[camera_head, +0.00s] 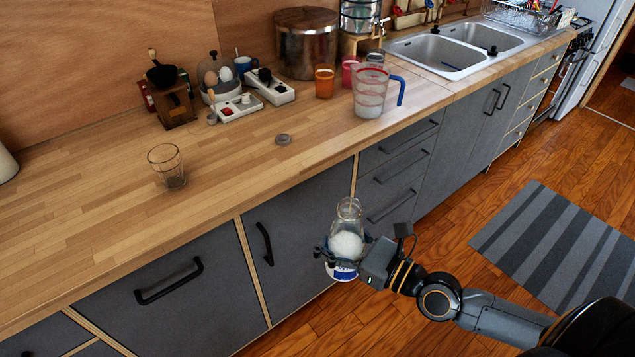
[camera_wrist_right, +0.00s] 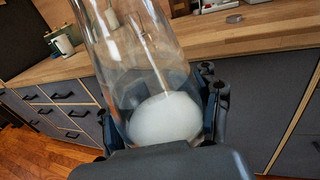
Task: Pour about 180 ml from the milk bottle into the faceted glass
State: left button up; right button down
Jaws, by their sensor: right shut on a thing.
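The milk bottle (camera_head: 347,243) is clear glass with white milk in its lower part and a blue and white label near the base. My right gripper (camera_head: 343,256) is shut around it and holds it in front of the cabinets, below the counter's edge. The bottle (camera_wrist_right: 165,115) also fills the middle of the right wrist view, with gripper fingers on both sides. The faceted glass (camera_head: 167,165) stands upright on the counter, left of and beyond the bottle, and looks empty. My left gripper is not in view.
A small round lid (camera_head: 283,140) lies on the wooden counter (camera_head: 235,165). A measuring jug (camera_head: 370,92) with a blue handle, orange cup (camera_head: 324,82), power strip (camera_head: 240,107) and coffee grinder (camera_head: 174,100) stand farther back. The counter around the glass is clear.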

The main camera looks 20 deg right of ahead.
aim_at(344, 254)
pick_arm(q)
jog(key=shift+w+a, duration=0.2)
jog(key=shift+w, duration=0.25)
pick_arm(e)
jog(key=shift+s+a+r+m+t+h, duration=0.15)
jog(key=shift+s+m+t+h, duration=0.3)
jog(key=shift+s+m+h, duration=0.7)
jog(key=shift+s+d+r+m+t+h, duration=0.1)
jog(key=shift+s+r+m+t+h, duration=0.3)
jog(key=shift+s+h, duration=0.8)
jog(key=shift+s+a+r+m+t+h, duration=0.1)
jog(key=shift+s+m+t+h, duration=0.6)
jog(key=shift+h, duration=0.85)
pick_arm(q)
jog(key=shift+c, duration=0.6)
pick_arm(e)
jog(key=shift+m+h, duration=0.3)
jog(key=shift+m, duration=0.15)
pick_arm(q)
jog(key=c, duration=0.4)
pick_arm(e)
jog(key=shift+d+r+h, duration=0.1)
jog(key=shift+d+h, duration=0.15)
jog(key=shift+h, duration=0.05)
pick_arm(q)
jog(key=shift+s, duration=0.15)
pick_arm(e)
jog(key=shift+w+m, duration=0.2)
jog(key=shift+m, duration=0.1)
